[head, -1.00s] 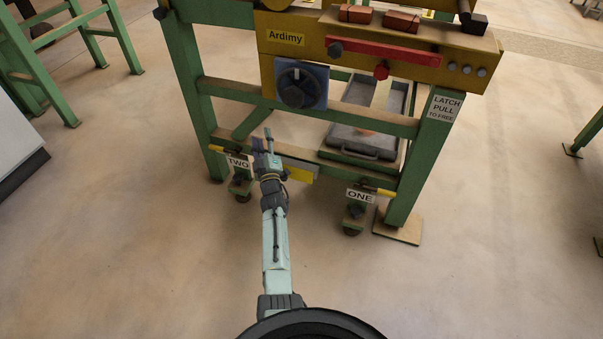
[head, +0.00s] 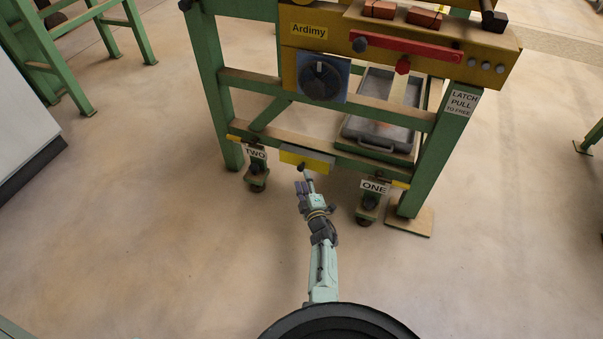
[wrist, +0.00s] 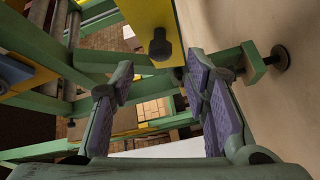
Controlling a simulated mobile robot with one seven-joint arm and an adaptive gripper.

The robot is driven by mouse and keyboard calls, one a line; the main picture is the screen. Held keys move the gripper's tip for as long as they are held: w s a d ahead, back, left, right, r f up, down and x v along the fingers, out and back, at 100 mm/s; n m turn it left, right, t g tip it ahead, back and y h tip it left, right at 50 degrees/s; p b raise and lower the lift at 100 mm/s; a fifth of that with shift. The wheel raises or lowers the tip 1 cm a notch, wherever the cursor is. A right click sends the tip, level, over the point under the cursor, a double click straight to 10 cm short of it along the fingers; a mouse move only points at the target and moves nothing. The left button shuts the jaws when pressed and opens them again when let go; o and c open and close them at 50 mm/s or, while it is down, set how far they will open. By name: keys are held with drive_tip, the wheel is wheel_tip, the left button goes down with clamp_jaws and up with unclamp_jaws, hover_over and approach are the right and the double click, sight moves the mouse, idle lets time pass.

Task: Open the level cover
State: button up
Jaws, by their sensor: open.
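A yellow plate with a pale top strip (head: 318,162) sits on the low green rail between signs TWO and ONE; it looks like the level cover, though I read no label on it. A dark knob (head: 301,168) sticks out from its face. The wrist view shows the yellow plate (wrist: 150,16) and the knob (wrist: 160,46) close up. My gripper (head: 304,182) is just below and in front of the plate. In the wrist view my gripper (wrist: 160,72) is open and empty, with the knob above the gap, and no contact shows.
Above are a dark dial (head: 321,80), a red bar (head: 405,47) and a yellow panel (head: 335,42). Feet below TWO (head: 256,178) and ONE (head: 368,208) flank my arm. The floor in front is open.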

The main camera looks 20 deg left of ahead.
sight(300, 170)
drive_tip(key=b+x, duration=0.1)
drive_tip(key=x, duration=0.1)
drive_tip(key=b+x, duration=0.1)
drive_tip(key=x, duration=0.1)
drive_tip(key=shift+w+a+f, duration=0.2)
drive_tip(key=shift+w, duration=0.1)
drive_tip(key=shift+w+a+r+b, duration=0.2)
drive_tip(key=shift+w+a+b, duration=0.2)
drive_tip(key=shift+w+b, duration=0.2)
clamp_jaws()
